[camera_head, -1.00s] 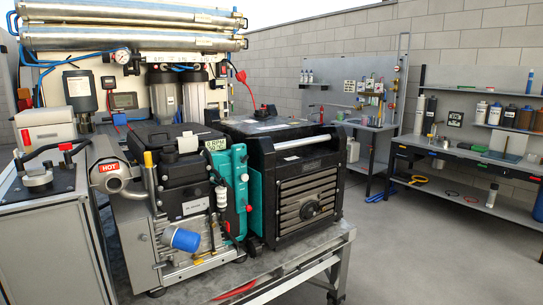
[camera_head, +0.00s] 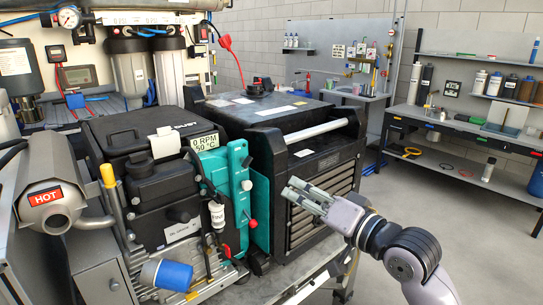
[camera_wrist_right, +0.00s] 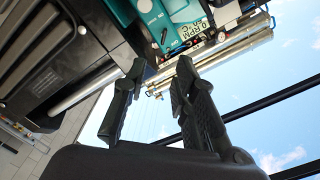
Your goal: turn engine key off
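The teal control panel (camera_head: 232,190) is on the side of the black engine (camera_head: 155,185), under a display (camera_head: 205,141) reading 0 RPM and 50 °C. A dark knob (camera_head: 247,161) and a red-tipped control (camera_head: 253,223) sit on the panel. I cannot tell for certain which part is the key or how it is turned. My right gripper (camera_head: 291,189) is right of the panel, in front of the black generator box and apart from the panel. In the right wrist view its fingers (camera_wrist_right: 160,64) are spread with nothing between them; the teal panel (camera_wrist_right: 160,18) shows beyond. My left gripper is not in view.
The black generator box (camera_head: 310,165) with a light handle bar (camera_head: 317,131) stands right of the panel. A hot exhaust (camera_head: 50,197) and a blue filter (camera_head: 168,275) are on the engine's left and front. Floor at the right is open before a workbench (camera_head: 460,150).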

